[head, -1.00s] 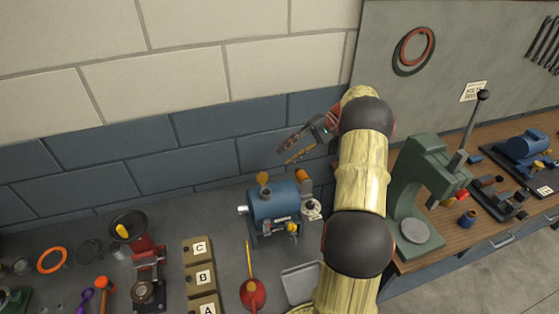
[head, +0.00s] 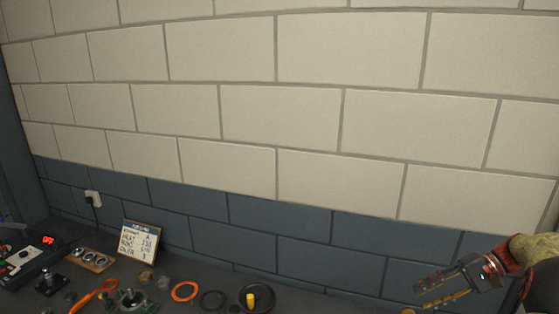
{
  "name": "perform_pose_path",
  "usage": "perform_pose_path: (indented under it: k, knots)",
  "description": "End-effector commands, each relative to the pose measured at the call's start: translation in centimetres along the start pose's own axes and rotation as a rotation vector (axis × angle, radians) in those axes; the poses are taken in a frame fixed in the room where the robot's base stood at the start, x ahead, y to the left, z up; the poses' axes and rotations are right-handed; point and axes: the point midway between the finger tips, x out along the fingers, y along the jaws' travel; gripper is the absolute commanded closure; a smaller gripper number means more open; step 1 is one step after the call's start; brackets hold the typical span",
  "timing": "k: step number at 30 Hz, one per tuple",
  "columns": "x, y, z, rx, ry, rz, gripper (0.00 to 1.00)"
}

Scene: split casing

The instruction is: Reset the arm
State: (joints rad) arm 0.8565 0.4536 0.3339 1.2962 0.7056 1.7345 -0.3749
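My gripper (head: 424,296) is at the lower right of the head view, in front of the blue lower part of the wall. Its dark finger and its yellowish finger point left and stand apart, with nothing seen between them. Only the end of my arm shows at the right edge. The rest of the arm is out of view.
The bench along the bottom holds a box with a red display (head: 48,240), a small written board (head: 139,241), an orange ring (head: 185,291), a dark ring (head: 212,300) and a black dish (head: 256,298) with a yellow piece. The wall above is bare.

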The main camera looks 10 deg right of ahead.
Motion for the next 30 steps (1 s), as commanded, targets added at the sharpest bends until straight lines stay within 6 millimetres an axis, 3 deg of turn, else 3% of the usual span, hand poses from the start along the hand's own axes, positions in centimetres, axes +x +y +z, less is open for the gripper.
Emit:
perform_pose_path:
  k: [6, 14, 22, 30]
  knots:
    - [4.9, -4.3, 4.3, -0.054, 0.028, 0.199, 0.68]
    - [9.7, -7.0, 10.2, -0.148, 0.096, 0.410, 0.68]
    - [13.9, -7.3, 16.6, -0.283, 0.195, 0.589, 0.68]
    - [17.1, -5.6, 22.3, -0.453, 0.320, 0.720, 0.68]
